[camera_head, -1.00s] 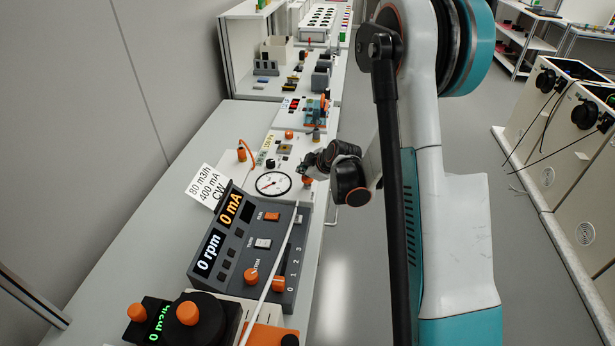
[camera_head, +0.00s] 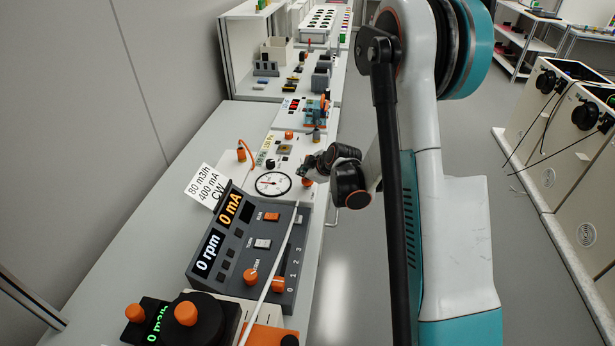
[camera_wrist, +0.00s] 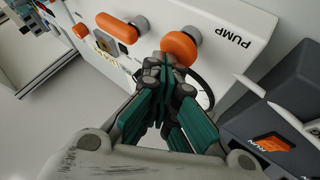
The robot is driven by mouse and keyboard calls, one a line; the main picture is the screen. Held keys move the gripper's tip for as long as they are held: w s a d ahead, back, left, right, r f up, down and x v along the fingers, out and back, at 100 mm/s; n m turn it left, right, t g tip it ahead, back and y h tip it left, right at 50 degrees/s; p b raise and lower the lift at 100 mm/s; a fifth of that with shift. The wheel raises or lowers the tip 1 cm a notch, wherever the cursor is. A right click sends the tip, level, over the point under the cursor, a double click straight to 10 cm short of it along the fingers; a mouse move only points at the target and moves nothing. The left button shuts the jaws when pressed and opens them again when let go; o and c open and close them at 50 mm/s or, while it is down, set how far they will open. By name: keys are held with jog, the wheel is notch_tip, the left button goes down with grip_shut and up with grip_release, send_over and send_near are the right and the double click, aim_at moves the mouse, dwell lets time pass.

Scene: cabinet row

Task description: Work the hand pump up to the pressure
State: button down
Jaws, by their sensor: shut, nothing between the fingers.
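The white pump panel (camera_head: 284,142) stands on the bench behind the dark control console, with a round gauge (camera_head: 273,183) whose needle is too small to read. In the wrist view, an orange knob (camera_wrist: 181,46) on a grey stem sits beside the word PUMP on the panel (camera_wrist: 240,22). The knob also shows in the head view (camera_head: 308,182), partly hidden by my gripper. My gripper (camera_wrist: 166,62) is shut and empty, with its fingertips right at the knob; I cannot tell whether they touch it. The gauge is mostly hidden behind my fingers in the wrist view.
A longer orange handle (camera_wrist: 117,27) lies beside the knob on the panel. The console (camera_head: 245,250) with its switches and a thin white rod (camera_head: 272,270) is near in front. A label card (camera_head: 204,187) stands at its left.

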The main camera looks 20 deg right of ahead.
aim_at(305, 181)
jog(key=shift+r+p, duration=0.9)
jog(key=shift+r, duration=0.55)
jog(key=shift+r, duration=0.1)
jog(key=shift+r+p, duration=1.45)
jog(key=shift+r, duration=1)
